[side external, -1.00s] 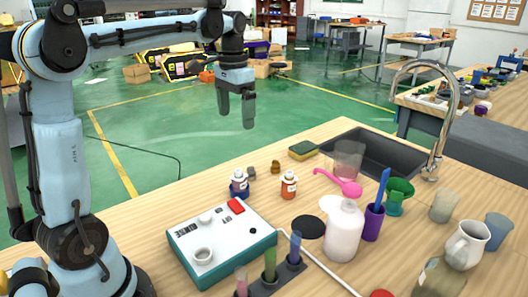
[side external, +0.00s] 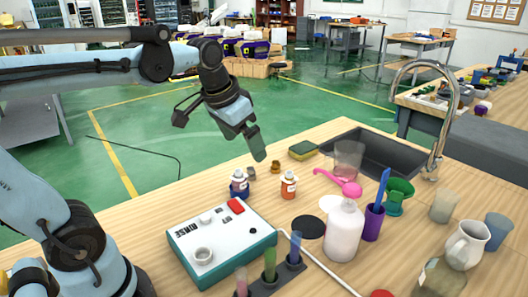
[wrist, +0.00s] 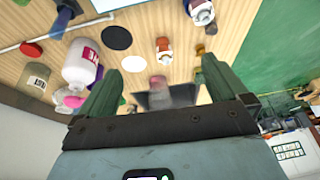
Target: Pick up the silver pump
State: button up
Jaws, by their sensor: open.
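Two small pump-like pieces stand behind the small bottles. The left one (side external: 250,172) looks greyer and duller; the right one (side external: 275,167) looks golden brown. I cannot surely tell which is the silver pump. My gripper (side external: 257,147) is above and behind these pieces, tilted down toward the table. In the wrist view my gripper (wrist: 160,68) is open, with nothing held between its fingers.
A sponge (side external: 303,150) lies to the right, beside the sink (side external: 385,160).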

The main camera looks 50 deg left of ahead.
jog(key=s+d+f+t, duration=0.2)
jog(key=s+d+f, duration=0.2)
jog(key=f, duration=0.2)
jog(key=shift+s+d+f+t+h, duration=0.15)
jog(key=shift+d+f+t+h, duration=0.05)
jog(key=shift+d+t+h, duration=0.1)
jog(key=shift+c, duration=0.6)
jog(key=shift+s+f, duration=0.1)
jog(key=shift+f, duration=0.05)
jog(key=c, duration=0.6)
